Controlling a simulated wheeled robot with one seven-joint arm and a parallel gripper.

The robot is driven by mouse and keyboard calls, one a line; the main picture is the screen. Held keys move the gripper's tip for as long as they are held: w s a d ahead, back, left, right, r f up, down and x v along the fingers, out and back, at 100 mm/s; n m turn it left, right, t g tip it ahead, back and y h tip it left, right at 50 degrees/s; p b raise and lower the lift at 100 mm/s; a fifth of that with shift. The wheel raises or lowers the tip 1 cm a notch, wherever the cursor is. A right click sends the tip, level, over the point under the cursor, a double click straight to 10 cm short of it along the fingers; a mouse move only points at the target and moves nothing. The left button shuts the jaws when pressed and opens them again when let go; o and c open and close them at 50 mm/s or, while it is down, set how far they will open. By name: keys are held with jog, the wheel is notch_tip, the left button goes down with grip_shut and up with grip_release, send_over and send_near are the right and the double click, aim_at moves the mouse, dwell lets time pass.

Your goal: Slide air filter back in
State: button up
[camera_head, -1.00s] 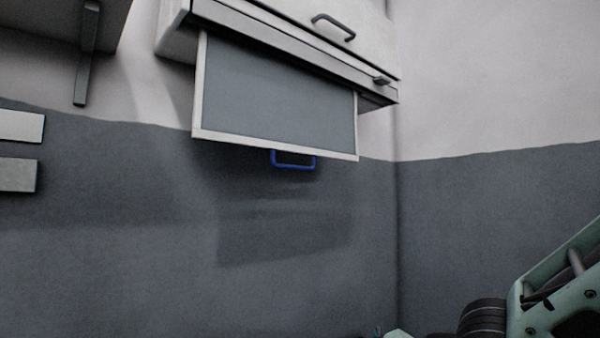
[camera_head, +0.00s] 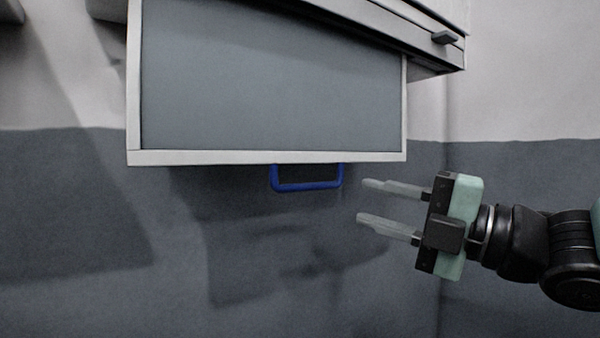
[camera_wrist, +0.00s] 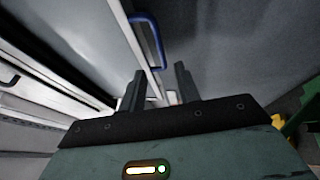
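The air filter (camera_head: 270,80) is a grey panel in a white frame, sticking out below the white cabinet (camera_head: 425,22) on the wall. A blue handle (camera_head: 307,187) hangs from the filter's near edge. It also shows in the wrist view (camera_wrist: 152,36), beyond the fingertips and a little left of them. My gripper (camera_head: 362,201) is open and empty, to the right of the blue handle and slightly below it, with its fingers pointing left. A gap shows between the fingertips and the handle. The slot where the filter enters the cabinet is not clearly visible.
A small dark latch (camera_head: 444,38) sits on the cabinet's lower right edge. The grey wall (camera_head: 120,220) lies behind, with open space below the filter. Yellow and green parts (camera_wrist: 285,125) show at the right of the wrist view.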

aim_at(312, 187)
jog(key=p+x, duration=0.4)
jog(key=x, duration=0.7)
jog(key=shift+a+r+p, duration=0.15)
jog(key=shift+p, duration=0.15)
jog(key=shift+w+a, duration=0.4)
jog(key=shift+a, duration=0.15)
grip_shut()
